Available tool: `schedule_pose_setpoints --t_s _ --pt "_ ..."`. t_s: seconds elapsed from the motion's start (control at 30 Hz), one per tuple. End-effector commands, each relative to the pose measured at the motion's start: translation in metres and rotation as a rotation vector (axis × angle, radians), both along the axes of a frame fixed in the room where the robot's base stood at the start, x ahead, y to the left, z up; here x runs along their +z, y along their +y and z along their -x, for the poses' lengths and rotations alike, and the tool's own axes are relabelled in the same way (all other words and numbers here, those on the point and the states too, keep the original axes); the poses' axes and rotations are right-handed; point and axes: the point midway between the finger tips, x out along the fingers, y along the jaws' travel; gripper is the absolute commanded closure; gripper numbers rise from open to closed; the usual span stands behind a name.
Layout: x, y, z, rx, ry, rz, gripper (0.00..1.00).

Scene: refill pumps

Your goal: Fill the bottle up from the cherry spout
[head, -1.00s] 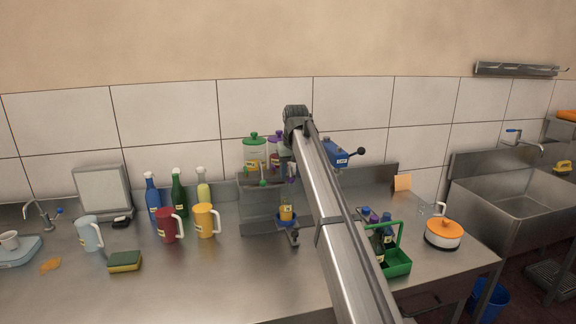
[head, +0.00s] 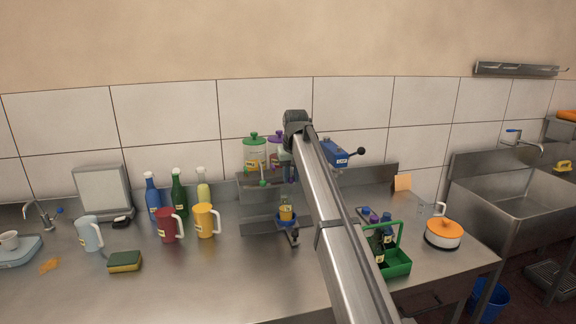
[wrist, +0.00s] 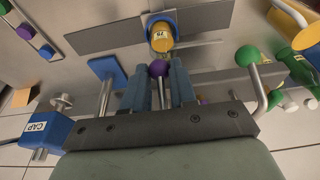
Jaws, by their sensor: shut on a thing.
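The bottle (head: 286,213), with a yellow label, stands upright on a blue seat (head: 285,223) below the dispenser; it also shows in the wrist view (wrist: 161,40). A jar with a green lid (head: 254,155) and a jar with a purple lid (head: 275,151) stand on the dispenser. I cannot read their labels. My gripper (wrist: 160,78) is shut on the lever with the purple knob (wrist: 159,68). A second lever with a green knob (wrist: 247,56) stands apart from it. My arm hides part of the dispenser's right side in the head view.
A blue CAP box (head: 338,153) with a black-knobbed handle is just right of my arm. A green carrier (head: 397,263) with bottles stands to the right. Mugs, including a yellow one (head: 204,221), and tall bottles stand left.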

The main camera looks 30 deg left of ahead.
Motion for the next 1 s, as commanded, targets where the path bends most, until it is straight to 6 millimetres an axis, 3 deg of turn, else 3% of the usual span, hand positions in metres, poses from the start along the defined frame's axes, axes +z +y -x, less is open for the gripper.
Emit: schedule_pose_setpoints --t_s 1.0 --pt "-0.038 0.0 0.001 0.0 0.001 0.0 0.93"
